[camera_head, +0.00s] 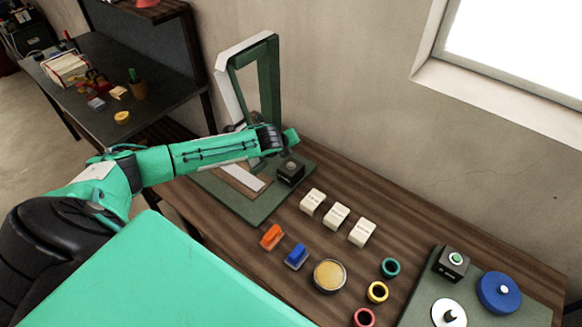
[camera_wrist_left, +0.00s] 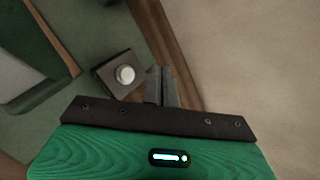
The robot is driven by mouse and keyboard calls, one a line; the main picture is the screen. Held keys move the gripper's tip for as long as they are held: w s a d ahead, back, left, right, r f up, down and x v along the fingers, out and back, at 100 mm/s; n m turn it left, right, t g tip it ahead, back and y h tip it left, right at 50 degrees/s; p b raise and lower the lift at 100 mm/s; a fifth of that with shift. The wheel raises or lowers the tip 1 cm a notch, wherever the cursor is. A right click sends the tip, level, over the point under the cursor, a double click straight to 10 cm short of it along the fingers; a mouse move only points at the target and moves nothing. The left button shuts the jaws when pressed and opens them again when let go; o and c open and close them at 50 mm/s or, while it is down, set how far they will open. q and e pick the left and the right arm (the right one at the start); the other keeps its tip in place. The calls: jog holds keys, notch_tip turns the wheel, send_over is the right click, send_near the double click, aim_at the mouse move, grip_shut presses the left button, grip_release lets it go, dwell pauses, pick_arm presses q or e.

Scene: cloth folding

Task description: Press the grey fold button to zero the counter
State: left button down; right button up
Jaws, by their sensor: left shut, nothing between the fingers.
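The grey fold button (camera_head: 290,166) sits on a small black box on the green board (camera_head: 258,211) at the back of the table. In the left wrist view the same button (camera_wrist_left: 125,74) is a pale round cap on its dark box. My left gripper (camera_head: 290,150) is above and just behind the button box in the head view. In the left wrist view its fingers (camera_wrist_left: 160,75) are shut, empty, and lie right of the button, apart from the cap in the picture. Their height above it is unclear. No counter can be made out. My right gripper is not in view.
A green and white frame (camera_head: 270,75) stands upright behind my left arm. Three white blocks (camera_head: 336,215), an orange block (camera_head: 272,236), a blue block (camera_head: 296,256) and a round yellow-topped tin (camera_head: 329,275) lie in front. Another box with a green button (camera_head: 455,258) stands right.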

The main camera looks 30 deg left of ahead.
pick_arm(q)
jog(key=b, duration=0.4)
send_over(290, 166)
notch_tip(290, 166, down, 5)
jog(key=shift+s+r, duration=0.1)
jog(key=shift+s, duration=0.05)
jog(key=shift+f, duration=0.95)
jog(key=shift+f, duration=0.15)
dwell(0.7)
jog(key=shift+f, duration=0.3)
jog(key=shift+f+b, duration=0.3)
jog(key=shift+f, duration=0.2)
dwell(0.5)
dwell(0.4)
jog(key=shift+r+p, duration=0.95)
jog(key=shift+p, duration=0.05)
